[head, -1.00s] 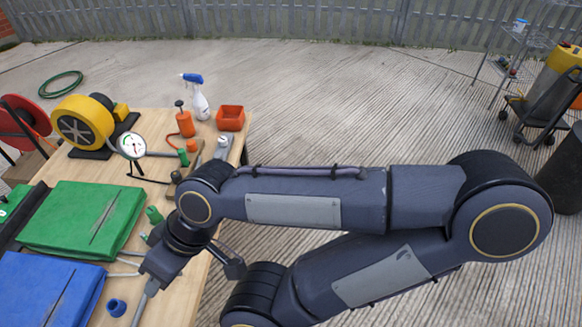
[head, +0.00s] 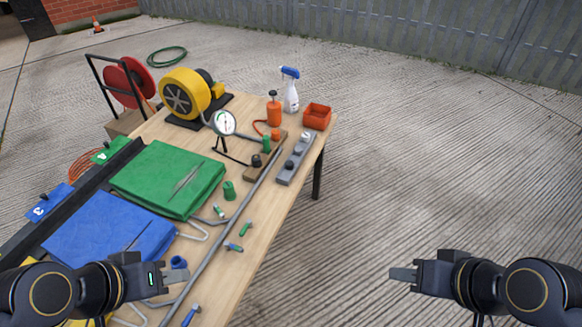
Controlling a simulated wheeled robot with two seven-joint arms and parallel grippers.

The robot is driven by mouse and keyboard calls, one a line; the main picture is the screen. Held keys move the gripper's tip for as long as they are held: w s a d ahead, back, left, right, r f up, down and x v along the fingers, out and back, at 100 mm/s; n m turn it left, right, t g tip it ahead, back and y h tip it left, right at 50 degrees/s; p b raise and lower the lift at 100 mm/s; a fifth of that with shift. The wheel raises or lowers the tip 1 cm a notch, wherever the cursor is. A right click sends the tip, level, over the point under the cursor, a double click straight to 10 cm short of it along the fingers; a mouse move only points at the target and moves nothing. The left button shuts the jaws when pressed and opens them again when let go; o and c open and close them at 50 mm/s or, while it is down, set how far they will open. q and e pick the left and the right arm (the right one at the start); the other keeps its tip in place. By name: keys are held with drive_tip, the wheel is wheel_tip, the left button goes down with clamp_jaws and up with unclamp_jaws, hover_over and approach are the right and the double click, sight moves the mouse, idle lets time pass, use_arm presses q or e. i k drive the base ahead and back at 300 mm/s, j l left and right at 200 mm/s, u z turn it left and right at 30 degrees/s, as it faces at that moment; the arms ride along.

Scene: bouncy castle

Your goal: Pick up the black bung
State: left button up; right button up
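A small dark piece that looks like the black bung (head: 256,160) is on the wooden block (head: 252,172) by the rear right part of the table, near a green fitting (head: 266,144). Another dark round piece (head: 289,165) sits on the grey strip (head: 284,178) to its right; I cannot tell for sure which is the bung. My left gripper (head: 178,276) is at the lower left, over the table's near part, pointing right. My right gripper (head: 402,274) is at the lower right, over the concrete, pointing left. Both are well apart from the dark pieces and seen edge-on.
The wooden table (head: 262,222) holds a green folded sheet (head: 160,178), a blue folded sheet (head: 105,228), a green bung (head: 229,190), a blue bung (head: 179,262), a gauge (head: 224,122), a yellow blower (head: 184,94), a spray bottle (head: 291,95) and an orange tray (head: 317,116). Concrete at right is clear.

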sight(289, 164)
drive_tip(key=u, duration=0.4)
drive_tip(key=j+u, duration=0.1)
drive_tip(key=u, duration=0.3)
drive_tip(key=i+u, duration=0.1)
drive_tip(key=u, duration=0.3)
drive_tip(key=z, duration=1.3)
drive_tip(key=i+u, duration=0.1)
drive_tip(key=u, duration=0.3)
drive_tip(key=l+u, duration=0.15)
drive_tip(key=u, duration=0.25)
drive_tip(key=i+l+u, duration=0.15)
drive_tip(key=u, duration=0.3)
drive_tip(key=l+u, duration=0.15)
drive_tip(key=u, duration=0.25)
drive_tip(key=i+l+u, duration=0.1)
drive_tip(key=l+u, duration=0.15)
drive_tip(key=l, duration=0.7)
drive_tip(key=l+u, duration=0.25)
drive_tip(key=l, duration=0.65)
